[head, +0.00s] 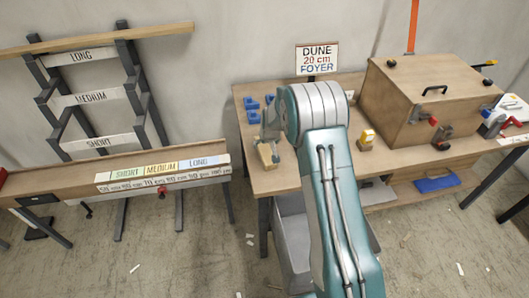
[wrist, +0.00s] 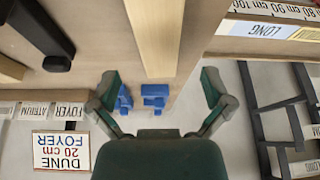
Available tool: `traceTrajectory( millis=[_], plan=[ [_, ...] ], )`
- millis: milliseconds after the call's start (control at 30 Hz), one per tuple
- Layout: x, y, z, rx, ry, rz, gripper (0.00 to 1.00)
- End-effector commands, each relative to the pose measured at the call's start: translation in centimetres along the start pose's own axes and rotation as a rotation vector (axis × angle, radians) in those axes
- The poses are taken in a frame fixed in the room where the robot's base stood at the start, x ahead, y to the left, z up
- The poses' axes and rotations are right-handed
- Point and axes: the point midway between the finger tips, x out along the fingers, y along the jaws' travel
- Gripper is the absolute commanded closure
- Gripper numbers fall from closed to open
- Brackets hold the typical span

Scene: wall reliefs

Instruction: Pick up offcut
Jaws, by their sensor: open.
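The offcut, a pale wooden block (head: 267,155), is on the left end of the workbench (head: 310,160). In the wrist view the offcut (wrist: 155,38) runs in from the top edge, and its near end lies between the lines of my fingers. My gripper (head: 268,130) is over the bench beside the offcut, partly hidden by my arm. In the wrist view my gripper (wrist: 160,88) is open, with one finger on each side and a clear gap to the wood. Whether the offcut touches anything else is hidden.
Blue blocks (head: 252,109) sit behind my gripper on the bench. A sign reading DUNE 20 cm FOYER (head: 317,58) stands at the back. A labelled rack (head: 95,98) and measuring bench (head: 120,187) are at left.

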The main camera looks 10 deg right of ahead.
Motion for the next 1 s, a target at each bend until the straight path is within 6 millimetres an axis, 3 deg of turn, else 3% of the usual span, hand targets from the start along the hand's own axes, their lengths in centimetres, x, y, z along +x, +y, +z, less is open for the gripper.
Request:
traceTrajectory(
  millis=[400,700,900,1000],
  plan=[
    [5.0,0.1,0.4,0.0,0.0,0.0,0.0],
    [5.5,0.1,0.4,0.0,0.001,0.0,0.0],
    [5.5,0.1,0.4,0.0,0.0,0.0,0.87],
    [5.5,0.1,0.4,0.0,-0.001,0.0,0.88]
  ],
)
